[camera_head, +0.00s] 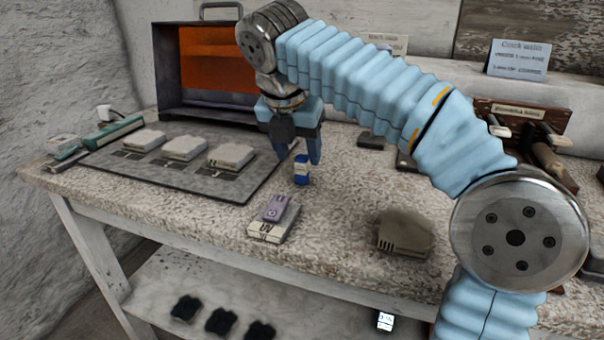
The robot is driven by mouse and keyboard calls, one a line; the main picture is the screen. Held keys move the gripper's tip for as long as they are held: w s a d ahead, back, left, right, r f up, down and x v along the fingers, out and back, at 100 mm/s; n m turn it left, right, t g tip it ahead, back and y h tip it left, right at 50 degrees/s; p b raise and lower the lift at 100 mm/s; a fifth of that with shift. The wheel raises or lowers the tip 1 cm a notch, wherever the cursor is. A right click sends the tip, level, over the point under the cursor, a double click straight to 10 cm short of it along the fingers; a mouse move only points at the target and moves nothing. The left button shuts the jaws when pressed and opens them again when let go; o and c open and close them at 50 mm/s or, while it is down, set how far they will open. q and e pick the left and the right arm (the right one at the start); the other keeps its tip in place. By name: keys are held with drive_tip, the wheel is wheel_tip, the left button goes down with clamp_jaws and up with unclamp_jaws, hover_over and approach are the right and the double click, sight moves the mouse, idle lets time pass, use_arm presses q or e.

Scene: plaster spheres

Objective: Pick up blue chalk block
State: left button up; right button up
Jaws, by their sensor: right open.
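The blue chalk block (302,171), a small blue piece with a pale top, stands upright on the speckled tabletop (350,205). My right gripper (298,160) points down over it, with its fingers apart. One finger is to the left of the block and the other is just above or behind its right side. I cannot tell whether a finger touches the block. The block's base rests on the table. My left gripper is out of view.
A purple block lies on a pale lettered block (272,226) in front. A grey-brown block (404,233) sits to the right. A dark mat (190,179) with several pale slabs lies left. An orange-lined case (165,80) stands behind. Dark pieces lie on the lower shelf (150,290).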

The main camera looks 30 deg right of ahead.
sight(302, 157)
drive_tip(key=x, duration=0.2)
drive_tip(key=b+x, duration=0.1)
drive_tip(key=x, duration=0.2)
drive_tip(key=shift+d+r, duration=0.1)
drive_tip(key=shift+d, duration=0.15)
drive_tip(key=shift+c, duration=0.3)
clamp_jaws()
